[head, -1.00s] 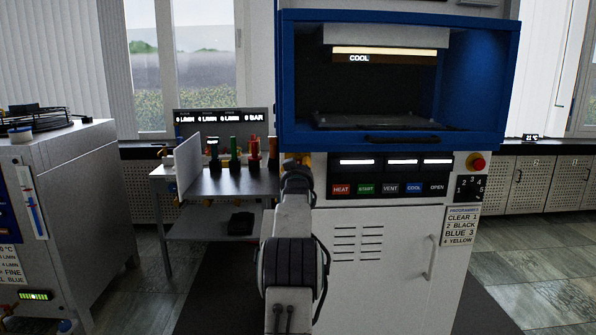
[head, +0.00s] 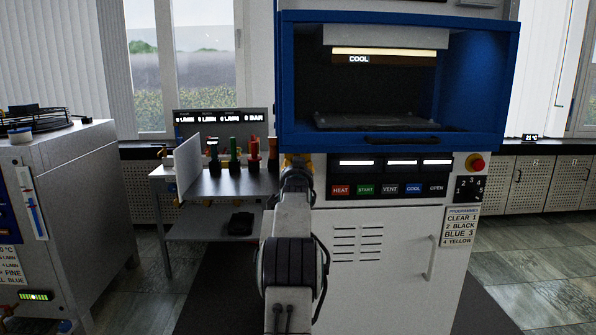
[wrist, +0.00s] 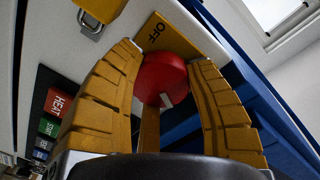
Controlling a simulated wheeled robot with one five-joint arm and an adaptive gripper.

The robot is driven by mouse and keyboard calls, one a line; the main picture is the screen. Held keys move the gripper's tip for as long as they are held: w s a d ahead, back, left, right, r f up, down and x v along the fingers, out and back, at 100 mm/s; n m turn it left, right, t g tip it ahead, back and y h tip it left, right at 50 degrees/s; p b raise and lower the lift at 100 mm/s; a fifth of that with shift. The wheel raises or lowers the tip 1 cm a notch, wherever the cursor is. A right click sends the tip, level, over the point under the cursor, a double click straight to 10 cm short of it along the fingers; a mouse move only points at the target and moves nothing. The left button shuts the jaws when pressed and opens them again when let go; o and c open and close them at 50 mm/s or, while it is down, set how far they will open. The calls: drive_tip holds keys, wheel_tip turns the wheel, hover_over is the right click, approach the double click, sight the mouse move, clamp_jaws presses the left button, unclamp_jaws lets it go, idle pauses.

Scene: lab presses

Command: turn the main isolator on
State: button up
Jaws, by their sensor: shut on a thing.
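The main isolator is a round red knob (wrist: 160,78) on a yellow plate (wrist: 160,32) in the wrist view. The plate reads OFF near its upper edge, and a small white mark shows on the knob's near rim. My gripper (wrist: 163,58) has its two yellow fingers on either side of the knob, shut on it. In the head view my gripper (head: 297,160) is at the left edge of the white press cabinet, below the blue chamber. My own arm hides the knob there.
The press (head: 385,250) has a row of buttons (wrist: 52,105) beside the gripper and a red stop button (head: 476,162) at right. The blue chamber (head: 290,80) overhangs above. A side bench (head: 218,188) with coloured valves stands left.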

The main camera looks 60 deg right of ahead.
drive_tip(key=shift+w+f+m, duration=0.15)
drive_tip(key=shift+f+m, duration=0.1)
drive_tip(key=shift+m, duration=0.75)
drive_tip(key=o, duration=0.9)
drive_tip(key=shift+w+a, duration=0.1)
drive_tip(key=shift+w, duration=0.05)
drive_tip(key=shift+r, duration=0.1)
drive_tip(key=shift+v, duration=6.05)
